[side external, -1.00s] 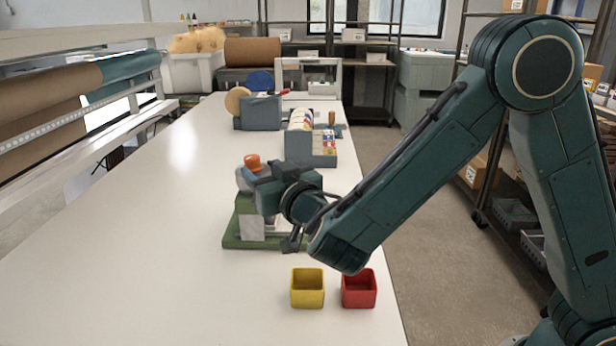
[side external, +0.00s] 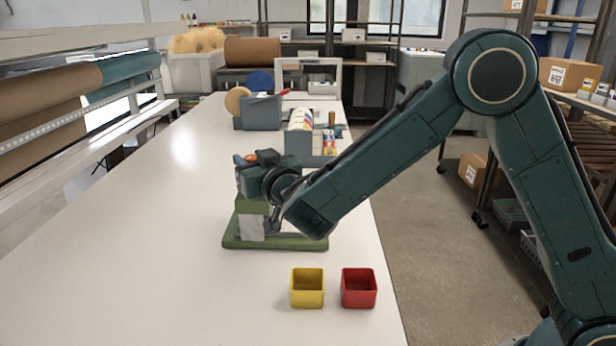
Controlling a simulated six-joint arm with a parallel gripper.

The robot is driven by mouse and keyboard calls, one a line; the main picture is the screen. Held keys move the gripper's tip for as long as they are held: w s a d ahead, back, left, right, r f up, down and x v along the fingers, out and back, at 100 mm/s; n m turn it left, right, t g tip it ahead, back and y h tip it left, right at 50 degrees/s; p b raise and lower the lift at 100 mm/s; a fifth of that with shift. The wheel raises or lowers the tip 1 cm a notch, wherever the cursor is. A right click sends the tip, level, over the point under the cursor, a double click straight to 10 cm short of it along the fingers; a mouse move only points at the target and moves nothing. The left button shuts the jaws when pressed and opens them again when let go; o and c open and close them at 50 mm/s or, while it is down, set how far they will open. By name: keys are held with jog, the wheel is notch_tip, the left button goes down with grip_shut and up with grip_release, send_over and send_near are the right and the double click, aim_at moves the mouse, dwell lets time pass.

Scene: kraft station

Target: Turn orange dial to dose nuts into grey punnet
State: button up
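The orange dial (side external: 267,157) shows only as a small orange patch on top of the dispenser, mostly covered by my gripper (side external: 246,160). My gripper is at the height of the dial and beside or around it; I cannot tell whether it touches. Its fingers are small and partly hidden, so their opening is unclear.
A yellow punnet (side external: 307,299) and a red punnet (side external: 358,299) stand apart at the table's front. Behind the dispenser are a box with colourful packets (side external: 311,145) and a grey-blue tape holder (side external: 260,113). The left of the white table (side external: 130,240) is clear.

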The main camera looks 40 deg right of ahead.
jog(key=c, duration=0.5)
jog(key=shift+a+m+h, duration=0.1)
jog(key=shift+m+h, duration=0.4)
jog(key=shift+h, duration=0.3)
jog(key=shift+m+g+h, duration=0.4)
jog(key=shift+m+h, duration=0.1)
jog(key=shift+h, duration=0.2)
jog(key=shift+m+g+h, duration=1.3)
jog(key=shift+m+h, duration=0.4)
jog(key=shift+h, duration=0.6)
jog(key=shift+m+g+h, duration=0.3)
jog(key=shift+h, duration=0.1)
jog(key=o, duration=0.9)
jog(key=shift+o, duration=0.2)
